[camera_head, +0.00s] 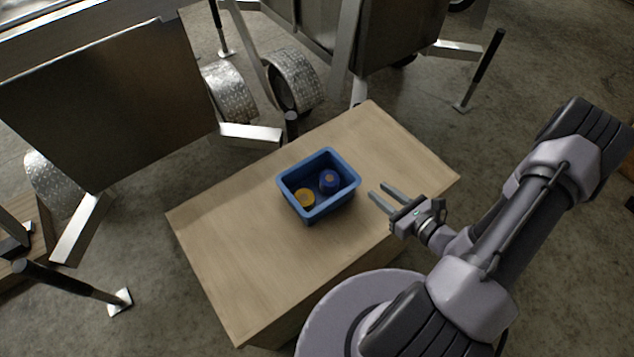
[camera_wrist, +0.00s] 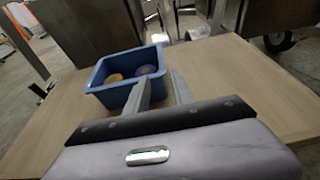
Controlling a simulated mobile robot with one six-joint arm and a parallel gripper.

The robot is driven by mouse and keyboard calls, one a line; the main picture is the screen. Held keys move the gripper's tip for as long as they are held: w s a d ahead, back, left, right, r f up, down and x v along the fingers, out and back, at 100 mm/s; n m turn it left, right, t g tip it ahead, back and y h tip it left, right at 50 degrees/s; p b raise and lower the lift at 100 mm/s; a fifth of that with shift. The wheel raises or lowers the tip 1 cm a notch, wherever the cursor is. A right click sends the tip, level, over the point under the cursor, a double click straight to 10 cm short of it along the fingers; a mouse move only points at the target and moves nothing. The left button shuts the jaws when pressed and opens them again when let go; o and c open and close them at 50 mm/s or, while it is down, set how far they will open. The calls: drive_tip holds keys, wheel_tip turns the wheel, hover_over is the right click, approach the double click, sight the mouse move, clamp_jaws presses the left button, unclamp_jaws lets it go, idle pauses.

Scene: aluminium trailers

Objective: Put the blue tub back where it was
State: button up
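The blue tub (camera_head: 291,207) stands upright on the wooden table, near its middle. It holds a yellow-orange round item (camera_head: 305,198) and a blue round item (camera_head: 329,181). My gripper (camera_head: 379,191) is to the right of the tub, with its two fingers parted and nothing between them. In the wrist view the tub (camera_wrist: 115,97) is beyond the fingers and a little left, and the left finger overlaps its near right corner in the picture. I cannot tell from this whether the finger touches it; in the head view there is a gap.
The wooden table (camera_head: 240,262) has bare top on both sides of the tub. Aluminium trailers with wheels (camera_head: 292,80) and a dark panel (camera_head: 110,105) stand close behind and left of the table. A trailer bar (camera_head: 250,134) reaches near the table's back edge.

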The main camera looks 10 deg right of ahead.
sight(343, 165)
drive_tip(key=b+x, duration=0.2)
drive_tip(key=x, duration=0.6)
drive_tip(key=b+x, duration=0.1)
drive_tip(key=x, duration=0.7)
drive_tip(key=shift+w+a+f+b, duration=0.15)
drive_tip(key=shift+w+a+b, duration=0.05)
drive_tip(key=shift+a+b, duration=0.15)
drive_tip(key=shift+d, duration=0.1)
clamp_jaws()
idle(0.3)
